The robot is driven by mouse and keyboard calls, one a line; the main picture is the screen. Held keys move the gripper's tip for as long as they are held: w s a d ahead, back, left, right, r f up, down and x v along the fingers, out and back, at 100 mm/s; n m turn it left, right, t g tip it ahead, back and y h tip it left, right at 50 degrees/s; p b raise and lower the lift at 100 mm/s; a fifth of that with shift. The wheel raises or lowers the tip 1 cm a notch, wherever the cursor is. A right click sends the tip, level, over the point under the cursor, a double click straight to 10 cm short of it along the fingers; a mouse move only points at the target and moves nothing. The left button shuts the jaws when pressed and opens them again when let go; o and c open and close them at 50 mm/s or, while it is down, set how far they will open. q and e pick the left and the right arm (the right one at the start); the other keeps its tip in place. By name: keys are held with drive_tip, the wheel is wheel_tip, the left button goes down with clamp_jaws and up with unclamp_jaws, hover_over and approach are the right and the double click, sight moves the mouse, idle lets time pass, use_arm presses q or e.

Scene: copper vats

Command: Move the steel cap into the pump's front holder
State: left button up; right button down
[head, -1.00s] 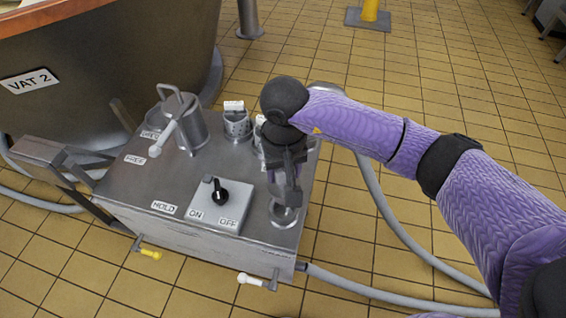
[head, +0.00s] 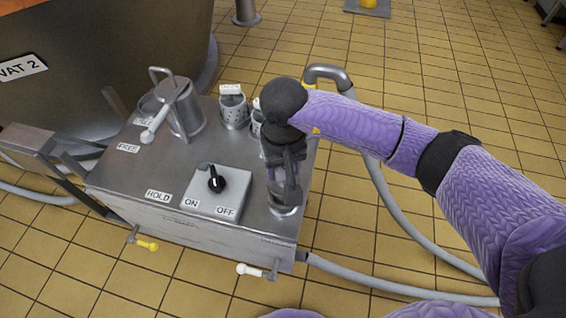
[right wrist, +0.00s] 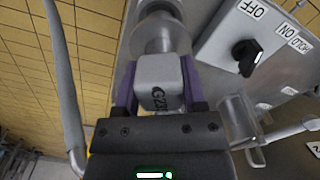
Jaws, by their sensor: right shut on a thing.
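The pump (head: 115,175) is a grey steel box with a switch plate marked ON and OFF. My right gripper (head: 285,188) points down over the front right corner of its top. In the right wrist view, the gripper (right wrist: 158,88) is shut on a pale grey block-shaped grip (right wrist: 160,72) with dark lettering. The round steel cap (right wrist: 160,38) shows just beyond this grip. The front holder (head: 284,209) is a round steel fitting directly below the fingers. The fingers partly hide cap and holder, so I cannot tell if the cap is fully seated. My left gripper is out of view.
Perforated steel cups (head: 233,112) with white tags stand behind my right gripper. A steel can with a handle (head: 185,110) and a white-tipped lever stand at the back left. A grey hose (head: 385,205) curves along the right side. A large vat (head: 90,75) stands behind.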

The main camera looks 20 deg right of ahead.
drive_tip(key=shift+f, duration=0.45)
drive_tip(key=shift+f+b, duration=0.7)
drive_tip(key=shift+b, duration=0.1)
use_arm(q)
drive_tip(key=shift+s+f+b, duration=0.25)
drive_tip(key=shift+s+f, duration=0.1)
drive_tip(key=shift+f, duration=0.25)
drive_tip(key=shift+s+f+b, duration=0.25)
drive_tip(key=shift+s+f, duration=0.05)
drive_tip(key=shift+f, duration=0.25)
use_arm(e)
drive_tip(key=shift+f, duration=0.7)
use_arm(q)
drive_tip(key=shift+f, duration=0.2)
use_arm(e)
drive_tip(key=shift+f, duration=0.2)
use_arm(q)
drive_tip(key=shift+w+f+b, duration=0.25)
drive_tip(key=shift+b, duration=0.15)
use_arm(e)
drive_tip(key=shift+f, duration=0.3)
